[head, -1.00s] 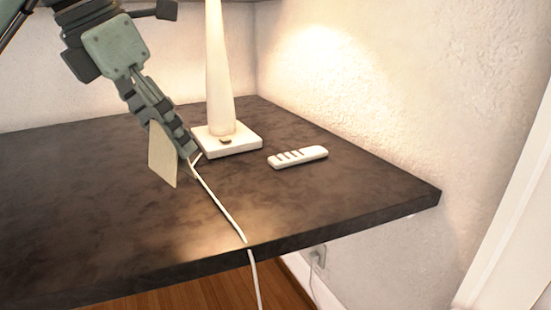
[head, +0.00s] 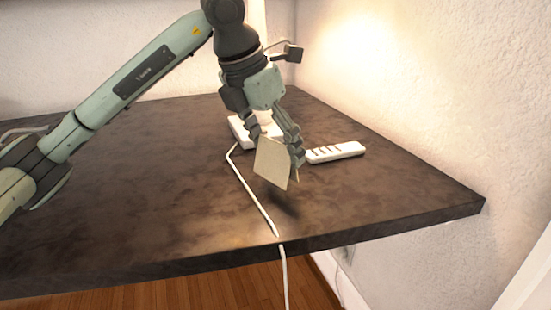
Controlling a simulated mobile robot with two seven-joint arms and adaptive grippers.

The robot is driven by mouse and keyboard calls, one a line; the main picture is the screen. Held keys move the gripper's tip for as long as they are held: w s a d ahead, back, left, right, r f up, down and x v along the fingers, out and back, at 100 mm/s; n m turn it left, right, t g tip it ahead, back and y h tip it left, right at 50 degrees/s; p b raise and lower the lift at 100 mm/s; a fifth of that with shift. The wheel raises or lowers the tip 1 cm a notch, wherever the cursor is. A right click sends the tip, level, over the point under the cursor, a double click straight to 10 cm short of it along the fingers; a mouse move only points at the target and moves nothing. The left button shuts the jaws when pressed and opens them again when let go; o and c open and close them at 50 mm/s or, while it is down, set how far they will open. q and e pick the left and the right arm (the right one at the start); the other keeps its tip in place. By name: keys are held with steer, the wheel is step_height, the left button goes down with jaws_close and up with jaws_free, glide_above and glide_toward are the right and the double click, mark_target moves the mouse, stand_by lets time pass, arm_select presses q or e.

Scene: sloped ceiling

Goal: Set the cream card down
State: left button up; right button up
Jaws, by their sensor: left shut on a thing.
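The cream card (head: 272,163) hangs in my left gripper (head: 279,144) in the head view, over the dark table top (head: 150,190). The left gripper is shut on the card and points downward. The card is roughly upright and tilted, with a dark shadow on the table just below and to the right of it, so it seems held a little above the surface. My right gripper does not show.
A white remote-like object (head: 336,152) lies just right of the gripper. The white lamp base (head: 238,130) stands behind, mostly hidden by my arm. A white cord (head: 255,197) runs left of the card over the front edge.

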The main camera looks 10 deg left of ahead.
mark_target(272, 153)
arm_select(q)
steer(key=shift+f, duration=1.45)
steer(key=shift+f, duration=0.15)
steer(key=o, duration=0.7)
steer(key=shift+o, duration=0.2)
steer(key=v, duration=1.2)
steer(key=shift+r, duration=0.25)
